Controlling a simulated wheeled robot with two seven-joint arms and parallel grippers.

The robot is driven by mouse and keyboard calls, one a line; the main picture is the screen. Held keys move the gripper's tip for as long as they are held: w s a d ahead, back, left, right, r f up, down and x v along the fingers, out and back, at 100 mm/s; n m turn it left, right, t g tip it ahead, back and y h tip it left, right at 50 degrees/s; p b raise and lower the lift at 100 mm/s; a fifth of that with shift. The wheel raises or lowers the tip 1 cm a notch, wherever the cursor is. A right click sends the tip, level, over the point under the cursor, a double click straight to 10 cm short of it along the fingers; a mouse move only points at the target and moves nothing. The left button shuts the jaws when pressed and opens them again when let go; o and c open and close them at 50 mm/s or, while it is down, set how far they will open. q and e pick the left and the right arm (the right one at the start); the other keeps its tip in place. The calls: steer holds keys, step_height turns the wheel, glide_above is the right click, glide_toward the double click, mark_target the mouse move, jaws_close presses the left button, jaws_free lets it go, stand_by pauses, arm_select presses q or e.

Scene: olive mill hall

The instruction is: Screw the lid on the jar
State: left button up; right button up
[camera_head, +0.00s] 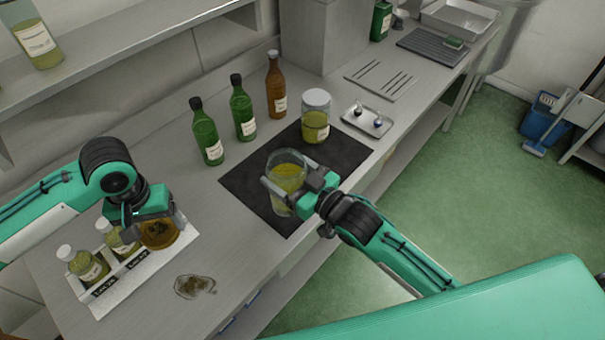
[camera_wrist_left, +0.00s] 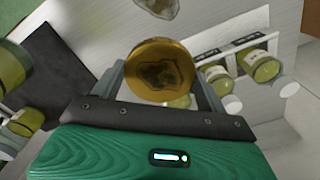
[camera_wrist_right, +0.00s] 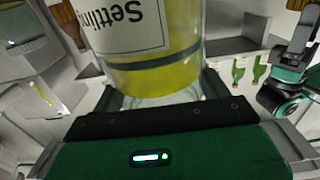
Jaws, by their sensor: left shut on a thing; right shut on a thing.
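The jar (camera_head: 288,168) is open glass with yellow-green contents and stands upright on the black mat (camera_head: 245,180). My right gripper (camera_head: 292,188) is shut around its side. In the right wrist view the jar (camera_wrist_right: 165,72) fills the top, with a label reading "Settling". The lid (camera_head: 160,234) is round and gold-brown. My left gripper (camera_head: 152,222) is shut on it, above the white labelled tray at the left and apart from the jar. The left wrist view shows the lid (camera_wrist_left: 162,72) face-on between the fingers.
Small jars (camera_head: 88,265) stand in the white tray (camera_head: 125,292). A clear dish (camera_head: 193,286) lies right of it. Green bottles (camera_head: 207,135) and a brown bottle (camera_head: 275,88) stand behind the mat. A white-lidded jar (camera_head: 316,120) stands at its back; a small tray (camera_head: 380,112) lies beyond.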

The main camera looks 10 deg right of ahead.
steer(key=shift+w+a+r+n+g+y, duration=0.1)
steer(key=shift+w+a+n+g+y, duration=0.15)
steer(key=shift+a, duration=0.15)
steer(key=shift+w+a+r+n+g+y, duration=0.15)
steer(key=shift+a+y, duration=0.1)
steer(key=shift+a, duration=0.15)
steer(key=shift+f, duration=0.1)
steer(key=shift+f, duration=0.1)
steer(key=shift+w, duration=0.1)
arm_select(q)
steer(key=w+d+r+m, duration=0.2)
steer(key=d+r, duration=0.5)
steer(key=d, duration=0.6)
steer(key=w+d+r+m, duration=0.3)
steer(key=w+d+r, duration=0.2)
steer(key=d, duration=0.8)
step_height(320, 180, up, 2)
steer(key=shift+w+d+r, duration=0.15)
steer(key=shift+d, duration=0.25)
